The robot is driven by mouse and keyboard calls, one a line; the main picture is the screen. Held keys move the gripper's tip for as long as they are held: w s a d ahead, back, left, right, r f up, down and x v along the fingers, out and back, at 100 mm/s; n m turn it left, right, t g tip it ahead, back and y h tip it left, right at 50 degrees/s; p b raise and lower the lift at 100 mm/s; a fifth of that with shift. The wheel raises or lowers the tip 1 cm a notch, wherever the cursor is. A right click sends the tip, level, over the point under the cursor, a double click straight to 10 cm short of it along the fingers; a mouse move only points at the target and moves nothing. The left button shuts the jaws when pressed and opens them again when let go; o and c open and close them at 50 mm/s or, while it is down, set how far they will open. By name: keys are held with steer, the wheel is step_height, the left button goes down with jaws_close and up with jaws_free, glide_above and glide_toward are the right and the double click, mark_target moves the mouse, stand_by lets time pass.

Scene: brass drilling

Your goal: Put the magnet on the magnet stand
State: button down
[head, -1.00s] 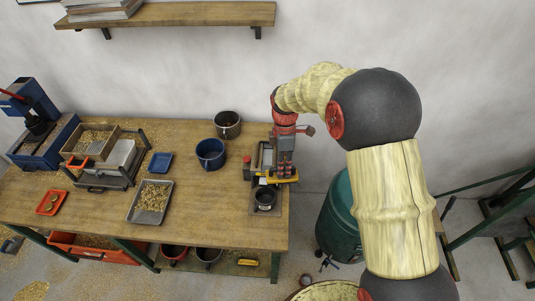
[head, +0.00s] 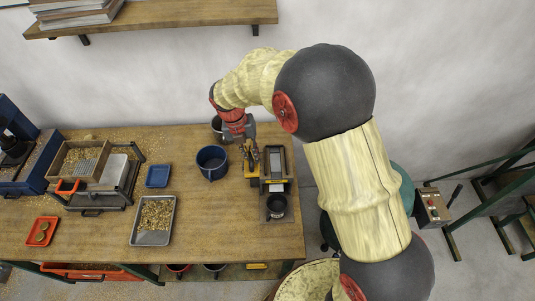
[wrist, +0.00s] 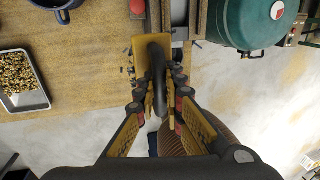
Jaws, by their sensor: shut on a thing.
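My gripper (head: 248,163) is shut on the magnet, a yellow plate (head: 252,182) with a black handle. In the wrist view the black handle (wrist: 157,70) stands between the fingertips (wrist: 160,100), and the yellow plate (wrist: 122,50) shows beyond it. The magnet is just left of a grey-topped machine (head: 275,160) near the table's right end. I cannot tell whether it touches the table or hangs above it. I cannot clearly make out which thing is the magnet stand.
A black cup (head: 276,206) stands in front of the machine. A tray of brass chips (head: 155,218) lies farther left. A green tank (wrist: 245,22) stands past the table's edge.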

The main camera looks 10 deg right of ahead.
steer(key=shift+w+d+f+p, duration=0.6)
steer(key=shift+w+d+f, duration=0.85)
steer(key=shift+d+f, duration=0.55)
steer(key=shift+w+d+f+p, duration=0.6)
steer(key=shift+w+d+f, duration=0.95)
steer(key=shift+f, duration=0.7)
steer(key=shift+w+d+f+p, duration=0.6)
steer(key=shift+w+d+f, duration=0.7)
steer(key=shift+d+f, duration=0.8)
steer(key=shift+a+f, duration=0.1)
steer(key=shift+f, duration=0.05)
steer(key=c, duration=2.3)
jaws_free()
steer(key=o, duration=0.4)
